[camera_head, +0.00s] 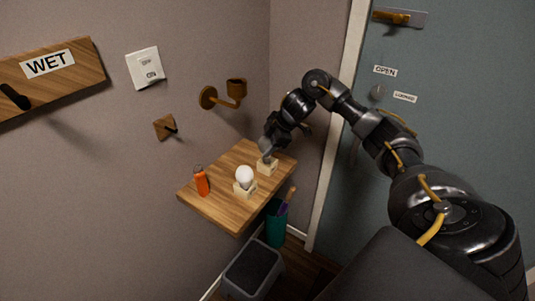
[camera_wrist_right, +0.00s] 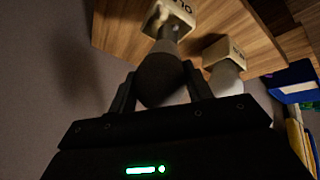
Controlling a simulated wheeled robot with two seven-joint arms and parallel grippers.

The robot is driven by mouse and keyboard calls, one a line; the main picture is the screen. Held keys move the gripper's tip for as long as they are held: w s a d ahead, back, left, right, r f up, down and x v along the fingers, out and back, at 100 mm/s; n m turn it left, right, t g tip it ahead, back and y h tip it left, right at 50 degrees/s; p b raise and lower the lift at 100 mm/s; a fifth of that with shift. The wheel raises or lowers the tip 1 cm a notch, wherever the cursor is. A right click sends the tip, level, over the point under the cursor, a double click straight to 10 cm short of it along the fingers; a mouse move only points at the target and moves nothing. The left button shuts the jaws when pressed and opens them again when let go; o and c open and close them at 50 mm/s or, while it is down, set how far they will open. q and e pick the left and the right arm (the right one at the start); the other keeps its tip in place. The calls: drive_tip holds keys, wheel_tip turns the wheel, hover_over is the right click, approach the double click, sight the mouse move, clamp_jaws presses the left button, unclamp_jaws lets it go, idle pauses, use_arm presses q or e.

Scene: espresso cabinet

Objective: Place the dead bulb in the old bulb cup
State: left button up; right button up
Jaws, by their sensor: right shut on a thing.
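My right gripper (camera_head: 266,148) is over the far right end of the wooden shelf. In the right wrist view, the gripper (camera_wrist_right: 162,92) is shut on the dark dead bulb (camera_wrist_right: 162,78). The bulb's narrow base points at the pale old bulb cup (camera_wrist_right: 179,10), whose lettering is partly cut off. The base overlaps the cup's opening; I cannot tell whether it is inside. The old bulb cup (camera_head: 267,168) stands on the shelf below the gripper in the head view. My left gripper is out of view.
A white bulb (camera_head: 244,175) stands in a second pale cup (camera_head: 245,190) on the shelf (camera_head: 224,207), left of the old bulb cup. An orange bottle (camera_head: 202,181) stands further left. A teal container (camera_head: 275,223) is below the shelf. A wall bracket (camera_head: 222,98) is above.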

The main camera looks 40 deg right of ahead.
drive_tip(key=shift+w+d+f, duration=0.2)
drive_tip(key=shift+d+f, duration=0.05)
drive_tip(key=shift+f, duration=0.25)
wheel_tip(320, 180, down, 2)
drive_tip(key=shift+f, duration=0.55)
drive_tip(key=o, duration=0.8)
drive_tip(key=shift+r, duration=0.1)
drive_tip(key=v, duration=1.2)
drive_tip(key=shift+p, duration=0.4)
